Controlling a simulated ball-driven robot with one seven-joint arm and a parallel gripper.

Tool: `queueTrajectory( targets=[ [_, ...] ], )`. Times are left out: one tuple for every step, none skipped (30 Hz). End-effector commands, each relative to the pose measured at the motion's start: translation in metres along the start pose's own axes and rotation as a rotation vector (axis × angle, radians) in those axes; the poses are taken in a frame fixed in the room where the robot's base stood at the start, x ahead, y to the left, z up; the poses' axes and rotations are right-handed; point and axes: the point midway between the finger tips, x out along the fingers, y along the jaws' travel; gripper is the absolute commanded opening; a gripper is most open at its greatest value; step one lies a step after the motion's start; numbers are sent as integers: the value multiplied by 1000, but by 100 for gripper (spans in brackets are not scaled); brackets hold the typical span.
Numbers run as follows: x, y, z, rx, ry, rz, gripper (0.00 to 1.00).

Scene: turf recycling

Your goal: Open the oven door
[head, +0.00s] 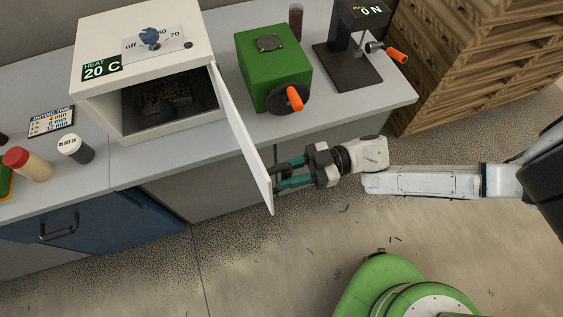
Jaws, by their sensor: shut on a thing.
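The white oven (143,60) stands on the grey counter at the upper left, with a blue knob (150,37) and a "HEAT 20 C" display on top. Its door (242,140) is swung out on the right side and sticks out past the counter's front edge. The dark oven interior (165,100) is visible, with something dark inside that I cannot make out. My gripper (278,174) reaches in from the right with its teal fingers at the outer end of the door. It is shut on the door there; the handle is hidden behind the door.
A green box with an orange-handled crank (275,65) stands right of the oven. A dark press (347,55) stands beyond it. Bottles (28,163) stand on the counter at left. Stacked wooden crates (465,60) are at upper right. The floor below is mostly clear.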

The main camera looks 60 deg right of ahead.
Motion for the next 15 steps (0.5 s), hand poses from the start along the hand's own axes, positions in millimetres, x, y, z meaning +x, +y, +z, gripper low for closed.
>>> queueTrajectory(
  targets=[
    [-4,2,3,1,-8,5,0],
    [-4,3,3,1,-8,6,0],
    [-5,3,3,1,-8,6,0],
    [-6,4,3,1,-9,6,0],
    [-6,4,3,1,-9,6,0],
    [-7,4,3,1,-9,6,0],
    [-7,4,3,1,-9,6,0],
    [-7,5,3,1,-9,6,0],
    [-8,5,3,1,-9,6,0],
    [-8,5,3,1,-9,7,0],
    [-8,5,3,1,-9,7,0],
    [-8,5,3,1,-10,7,0],
    [-8,5,3,1,-10,7,0],
    [-8,5,3,1,-10,7,0],
    [-8,5,3,1,-10,8,0]
  ],
)
